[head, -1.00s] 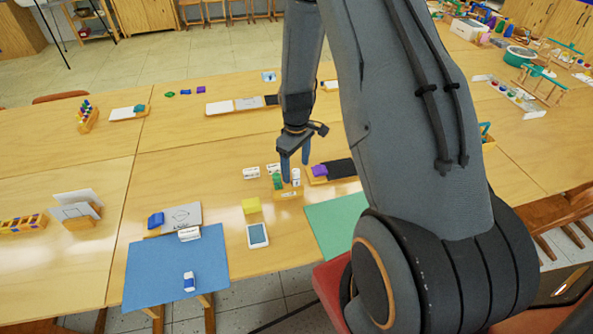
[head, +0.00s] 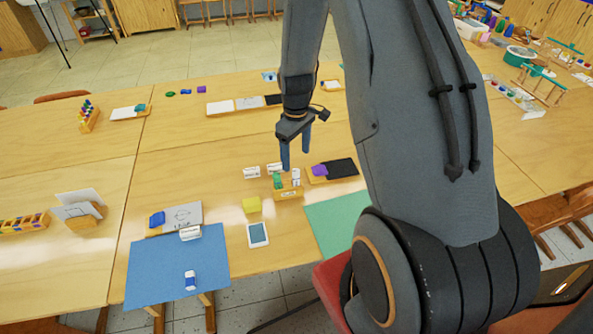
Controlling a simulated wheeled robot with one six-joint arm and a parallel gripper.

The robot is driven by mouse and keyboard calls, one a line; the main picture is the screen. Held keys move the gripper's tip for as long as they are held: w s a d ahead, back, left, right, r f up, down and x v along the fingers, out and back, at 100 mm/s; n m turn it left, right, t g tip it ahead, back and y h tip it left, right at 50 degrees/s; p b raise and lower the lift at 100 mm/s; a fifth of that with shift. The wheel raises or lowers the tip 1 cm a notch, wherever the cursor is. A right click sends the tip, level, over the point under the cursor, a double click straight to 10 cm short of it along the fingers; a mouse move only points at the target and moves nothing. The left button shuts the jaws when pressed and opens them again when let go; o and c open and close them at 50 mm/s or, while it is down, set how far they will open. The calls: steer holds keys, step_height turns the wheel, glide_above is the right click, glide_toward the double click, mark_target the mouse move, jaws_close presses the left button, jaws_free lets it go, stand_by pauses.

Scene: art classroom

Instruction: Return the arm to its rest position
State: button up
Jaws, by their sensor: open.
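My gripper (head: 295,158) hangs from my arm over the middle table in the head view. Its blue fingers point down and are apart, with nothing between them. Below it is a small wooden holder (head: 289,194) with a green item (head: 278,182) and white items (head: 296,180) in it. The fingertips appear above and behind the holder, clear of it. My arm covers much of the right side of the view.
White blocks (head: 252,172), a yellow block (head: 251,205) and a white tablet-like item (head: 258,235) are nearby. A blue mat (head: 165,270), a green mat (head: 335,218) and a dark tray with a purple item (head: 320,170) lie around. Table (head: 190,160) left of the gripper is mostly bare.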

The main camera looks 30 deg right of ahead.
steer(key=shift+r, duration=0.2)
stand_by(0.4)
steer(key=shift+a+r, duration=0.15)
steer(key=s+a+r+m+b, duration=0.2)
steer(key=s+a+b, duration=0.3)
steer(key=s, duration=0.2)
steer(key=s+a+r+m+t+b, duration=0.1)
steer(key=s+a+r+m+b, duration=0.2)
steer(key=s+a+b, duration=0.2)
steer(key=shift+s+r+m+b, duration=0.3)
steer(key=shift+s+b, duration=0.5)
steer(key=shift+s, duration=0.25)
